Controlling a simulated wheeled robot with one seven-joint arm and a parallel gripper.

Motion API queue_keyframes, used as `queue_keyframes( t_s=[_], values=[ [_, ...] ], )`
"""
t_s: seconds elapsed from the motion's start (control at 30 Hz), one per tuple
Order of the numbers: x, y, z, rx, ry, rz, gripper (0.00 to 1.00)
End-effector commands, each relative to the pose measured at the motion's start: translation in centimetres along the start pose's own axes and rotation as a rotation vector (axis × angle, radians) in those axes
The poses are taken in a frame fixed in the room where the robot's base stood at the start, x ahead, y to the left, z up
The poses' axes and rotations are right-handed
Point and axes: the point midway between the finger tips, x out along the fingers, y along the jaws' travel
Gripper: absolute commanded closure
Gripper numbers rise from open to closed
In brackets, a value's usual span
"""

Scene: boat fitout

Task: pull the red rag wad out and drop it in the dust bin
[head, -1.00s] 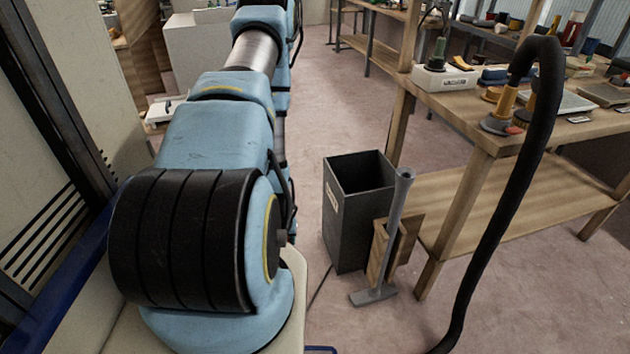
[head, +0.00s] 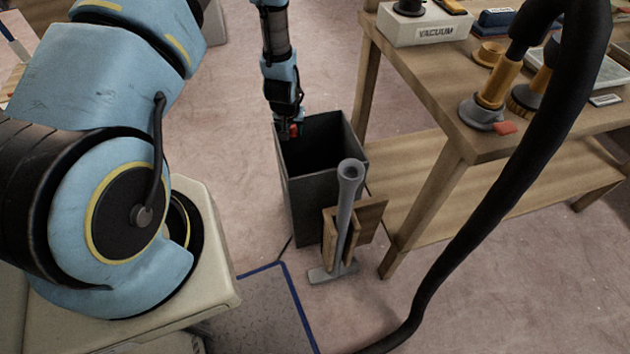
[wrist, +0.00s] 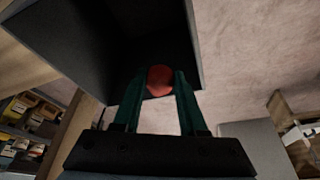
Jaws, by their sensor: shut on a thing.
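The red rag wad (wrist: 160,80) is held between the two green fingers of my gripper (wrist: 160,92) in the wrist view. In the head view a bit of the red wad (head: 294,130) shows at the end of my gripper (head: 291,133). The dark grey dust bin (head: 304,192) stands open-topped on the floor. My gripper is at the back left part of the bin's mouth; I cannot tell whether the wad is inside or just above the rim. The bin (wrist: 75,40) fills the upper left of the wrist view.
A grey vacuum floor nozzle with its tube (head: 347,200) and a wooden box (head: 372,217) stand against the bin's front right. A wooden workbench (head: 455,120) is on the right, with a black hose (head: 480,215) before it. Floor left of the bin is clear.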

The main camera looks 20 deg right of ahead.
Motion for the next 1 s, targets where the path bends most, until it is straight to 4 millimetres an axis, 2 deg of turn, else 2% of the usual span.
queue_keyframes(
  t_s=[0.03, 0.1, 0.2, 0.3, 0.57, 1.0],
  values=[
    [0.0, 2.2, -0.9, 0.034, 0.003, 0.013, 1.00],
    [-0.2, 4.5, -1.6, 0.066, 0.002, 0.026, 1.00],
    [-0.3, 6.8, -2.3, 0.097, 0.001, 0.039, 1.00],
    [-0.4, 8.0, -2.6, 0.113, -0.001, 0.046, 1.00],
    [0.8, 8.3, -2.2, 0.118, -0.002, 0.048, 1.00],
    [5.0, 8.3, -0.7, 0.117, 0.000, 0.047, 1.00]
  ],
)
